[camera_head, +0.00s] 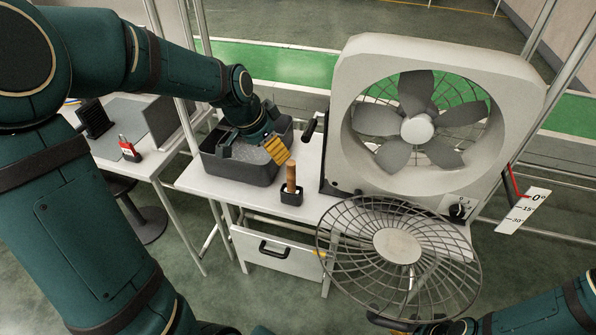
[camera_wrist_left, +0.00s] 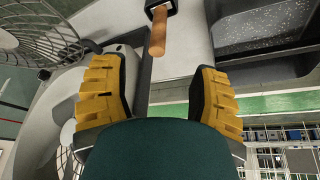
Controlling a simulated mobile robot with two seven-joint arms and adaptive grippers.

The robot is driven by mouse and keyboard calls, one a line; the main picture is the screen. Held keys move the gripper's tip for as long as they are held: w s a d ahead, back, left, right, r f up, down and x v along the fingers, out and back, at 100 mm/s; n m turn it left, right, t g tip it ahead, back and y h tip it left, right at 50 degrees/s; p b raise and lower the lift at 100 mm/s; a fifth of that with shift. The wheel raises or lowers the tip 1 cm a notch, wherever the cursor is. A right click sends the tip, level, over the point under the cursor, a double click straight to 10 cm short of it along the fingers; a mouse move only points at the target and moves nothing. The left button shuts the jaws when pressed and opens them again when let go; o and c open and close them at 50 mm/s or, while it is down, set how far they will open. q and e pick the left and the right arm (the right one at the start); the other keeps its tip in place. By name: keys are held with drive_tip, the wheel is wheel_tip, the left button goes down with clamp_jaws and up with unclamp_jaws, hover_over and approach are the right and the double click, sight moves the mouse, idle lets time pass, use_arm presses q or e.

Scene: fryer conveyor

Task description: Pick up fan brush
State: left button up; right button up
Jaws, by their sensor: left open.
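The fan brush (camera_head: 291,177) stands upright in a small black holder (camera_head: 291,194) on the white table; only its wooden handle shows, and its lower end is hidden. My left gripper (camera_head: 279,150), with yellow ribbed fingers, is just above and slightly left of the handle, over the edge of a dark grey bin. In the left wrist view its fingers are spread apart and empty, and the brush handle (camera_wrist_left: 158,32) lies ahead of the gap between them. My right gripper (camera_head: 435,326) is at the bottom edge by the wire guard; its fingers are not clear.
A large white fan (camera_head: 500,85) stands right of the holder. A round wire fan guard (camera_head: 397,247) is in front of it, at the lower right. The dark grey bin (camera_head: 240,171) is left of the holder. A white drawer (camera_head: 275,252) is under the table.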

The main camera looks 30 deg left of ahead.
sight(291, 173)
use_arm(q)
drive_tip(key=shift+w+b+x, duration=0.1)
drive_tip(key=shift+b+x, duration=0.7)
drive_tip(key=shift+x, duration=2.5)
drive_tip(key=shift+w+b+x, duration=0.15)
drive_tip(key=shift+b+x, duration=0.65)
drive_tip(key=shift+x, duration=2.5)
drive_tip(key=shift+d+r, duration=0.15)
clamp_jaws()
